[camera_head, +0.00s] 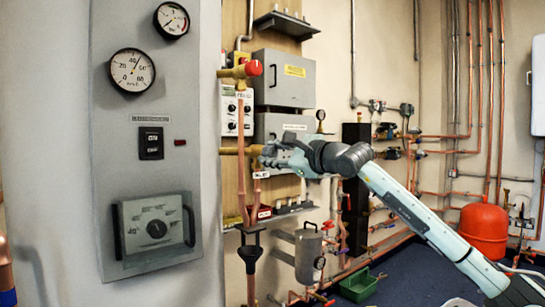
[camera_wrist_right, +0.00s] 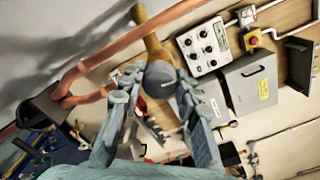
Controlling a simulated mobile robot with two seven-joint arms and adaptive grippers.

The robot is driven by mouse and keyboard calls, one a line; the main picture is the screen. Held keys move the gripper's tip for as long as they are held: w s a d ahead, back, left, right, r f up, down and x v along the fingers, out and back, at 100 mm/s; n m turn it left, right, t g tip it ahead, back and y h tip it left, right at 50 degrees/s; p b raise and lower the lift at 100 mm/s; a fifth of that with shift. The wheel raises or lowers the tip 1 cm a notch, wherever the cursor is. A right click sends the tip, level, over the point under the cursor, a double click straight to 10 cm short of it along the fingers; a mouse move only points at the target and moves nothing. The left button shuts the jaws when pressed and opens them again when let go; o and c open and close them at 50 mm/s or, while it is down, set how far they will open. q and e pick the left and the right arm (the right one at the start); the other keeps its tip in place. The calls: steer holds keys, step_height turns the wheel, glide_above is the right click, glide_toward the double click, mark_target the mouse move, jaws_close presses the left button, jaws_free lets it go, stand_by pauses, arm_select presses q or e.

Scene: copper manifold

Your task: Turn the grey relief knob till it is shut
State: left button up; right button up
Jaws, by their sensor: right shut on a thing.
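The grey relief knob (camera_wrist_right: 160,79) shows in the right wrist view as a round grey end on a brass valve body (camera_wrist_right: 155,45). My right gripper (camera_wrist_right: 158,88) has one finger on each side of the knob and is shut on it. In the head view my right gripper (camera_head: 270,155) reaches in from the right to the end of the brass branch (camera_head: 238,150) on the copper pipe. There its fingers hide the knob. How far the knob is turned cannot be told. My left gripper is not in view.
A red knob (camera_head: 254,68) sits on the upper brass valve, just above my right gripper. Grey boxes (camera_head: 284,80) are on the board close behind. A grey gauge panel (camera_head: 150,100) stands at the left. A red tank (camera_head: 484,230) and a green crate (camera_head: 358,286) are lower right.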

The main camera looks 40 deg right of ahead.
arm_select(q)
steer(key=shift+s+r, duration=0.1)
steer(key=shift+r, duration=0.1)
arm_select(e)
steer(key=shift+n, duration=0.8)
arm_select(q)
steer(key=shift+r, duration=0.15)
arm_select(e)
steer(key=o, duration=1.2)
steer(key=shift+c, duration=0.2)
steer(key=shift+s, duration=0.1)
